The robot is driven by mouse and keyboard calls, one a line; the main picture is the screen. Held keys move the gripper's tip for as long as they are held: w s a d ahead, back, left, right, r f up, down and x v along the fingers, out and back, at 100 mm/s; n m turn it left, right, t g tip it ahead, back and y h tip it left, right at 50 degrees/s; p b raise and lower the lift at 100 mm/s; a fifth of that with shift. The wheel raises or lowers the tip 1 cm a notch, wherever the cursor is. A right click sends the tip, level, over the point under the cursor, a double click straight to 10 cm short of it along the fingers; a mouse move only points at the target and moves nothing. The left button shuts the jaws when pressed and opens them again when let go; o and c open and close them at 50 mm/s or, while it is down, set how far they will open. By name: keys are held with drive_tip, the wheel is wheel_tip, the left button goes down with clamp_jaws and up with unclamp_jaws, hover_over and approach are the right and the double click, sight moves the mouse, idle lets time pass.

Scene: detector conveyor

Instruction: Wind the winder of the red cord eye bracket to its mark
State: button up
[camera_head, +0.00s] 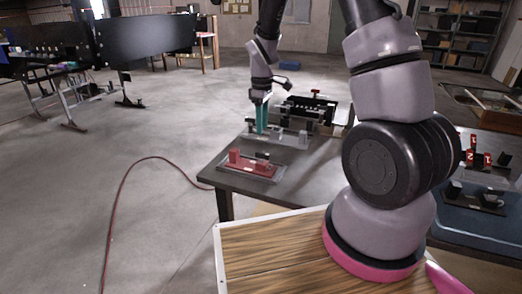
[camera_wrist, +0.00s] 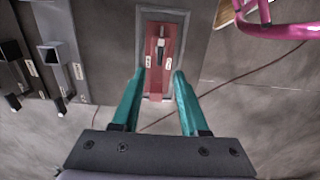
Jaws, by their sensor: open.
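The red bracket (camera_head: 248,165) sits on a grey base plate near the front left corner of the dark table. In the wrist view the red bracket (camera_wrist: 160,50) lies beyond the fingertips, with a dark winder (camera_wrist: 161,55) along its middle and small white labels on both sides. The mark cannot be made out. My gripper (camera_head: 262,117), with teal fingers, hangs over the table behind the red bracket. In the wrist view my gripper (camera_wrist: 159,74) is open, with nothing between its fingers. It appears apart from the bracket.
Grey and black fixtures (camera_head: 290,132) stand on the table behind the bracket; dark brackets (camera_wrist: 55,58) show at the left of the wrist view. A blue bench (camera_head: 480,222) with red-topped parts is at right. A red cord (camera_head: 118,215) runs over the open floor at left.

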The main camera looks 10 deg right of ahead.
sight(262, 157)
wheel_tip(262, 157, down, 11)
drive_tip(key=shift+r, duration=0.15)
idle(0.4)
clamp_jaws()
